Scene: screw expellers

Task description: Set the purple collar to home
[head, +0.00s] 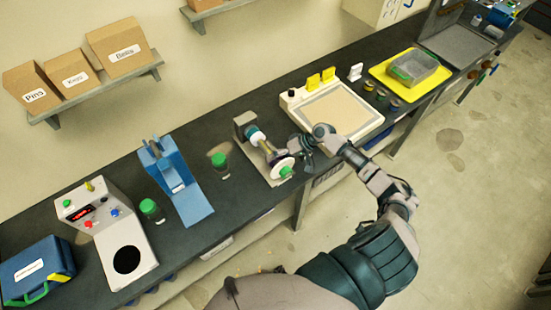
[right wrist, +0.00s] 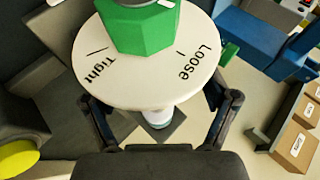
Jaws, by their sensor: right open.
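The screw expeller (head: 262,146) stands mid-bench in the head view, with a grey bracket, a teal part and a shaft towards the front. A small dark purple band, likely the purple collar (head: 271,157), sits on the shaft behind a white disc (head: 283,166). A green knob (head: 286,171) is on the disc's front. In the right wrist view the disc (right wrist: 140,85) reads "Tight" and "Loose" around the green knob (right wrist: 140,28); the collar is hidden there. My right gripper (head: 297,147) is open beside the expeller, its fingers either side of the disc's lower part. My left gripper is out of view.
A white tray-like device (head: 340,110) stands close on the right of the expeller. The bench's front edge runs just below the disc.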

